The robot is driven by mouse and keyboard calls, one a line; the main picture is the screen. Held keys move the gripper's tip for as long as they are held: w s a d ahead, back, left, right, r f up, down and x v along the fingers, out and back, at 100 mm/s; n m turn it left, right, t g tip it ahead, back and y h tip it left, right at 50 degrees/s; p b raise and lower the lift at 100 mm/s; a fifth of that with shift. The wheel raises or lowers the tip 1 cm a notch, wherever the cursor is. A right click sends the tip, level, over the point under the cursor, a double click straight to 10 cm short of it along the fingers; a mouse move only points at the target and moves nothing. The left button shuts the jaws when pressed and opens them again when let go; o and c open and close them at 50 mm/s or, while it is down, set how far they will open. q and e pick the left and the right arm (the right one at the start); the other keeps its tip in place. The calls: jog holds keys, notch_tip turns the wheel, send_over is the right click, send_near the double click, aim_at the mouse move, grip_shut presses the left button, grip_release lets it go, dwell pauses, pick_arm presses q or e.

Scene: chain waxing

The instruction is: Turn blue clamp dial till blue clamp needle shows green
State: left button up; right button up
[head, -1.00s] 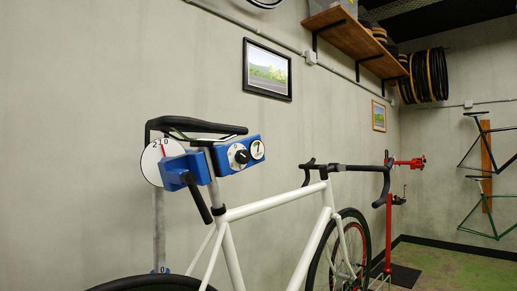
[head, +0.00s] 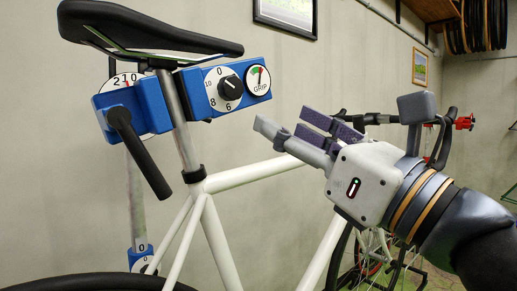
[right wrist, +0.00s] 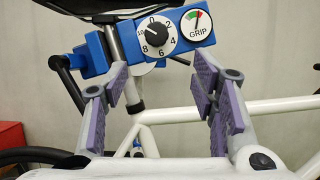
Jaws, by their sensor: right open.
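The blue clamp (head: 197,92) grips the seat post under the black saddle. Its face carries a black dial (head: 230,88) on a white numbered disc and, to the right, a round GRIP gauge (head: 258,80). In the right wrist view the dial (right wrist: 156,34) is between and beyond the fingertips, and the gauge (right wrist: 197,27) is to its right with red and green marks. The needle is too small to read surely. My right gripper (head: 284,125) is open and empty, right of and below the gauge, apart from the clamp. My left gripper is not in view.
The white bicycle frame (head: 245,172) runs below and behind the gripper. A black crank handle (head: 138,152) sticks out from the clamp's left side. The black saddle (head: 150,30) overhangs the clamp.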

aim_at(234, 91)
jog(key=x, duration=0.3)
jog(key=p+x, duration=0.1)
jog(key=x, duration=0.7)
jog(key=shift+s+a+r, duration=0.15)
jog(key=shift+a+r, duration=0.15)
jog(key=shift+r, duration=0.05)
jog(key=shift+w+a, duration=0.15)
jog(key=shift+w, duration=0.15)
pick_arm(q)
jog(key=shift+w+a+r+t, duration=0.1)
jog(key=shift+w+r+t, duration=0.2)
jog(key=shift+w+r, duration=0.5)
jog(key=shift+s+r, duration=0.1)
pick_arm(e)
jog(key=shift+c, duration=0.2)
jog(key=c, duration=1.1)
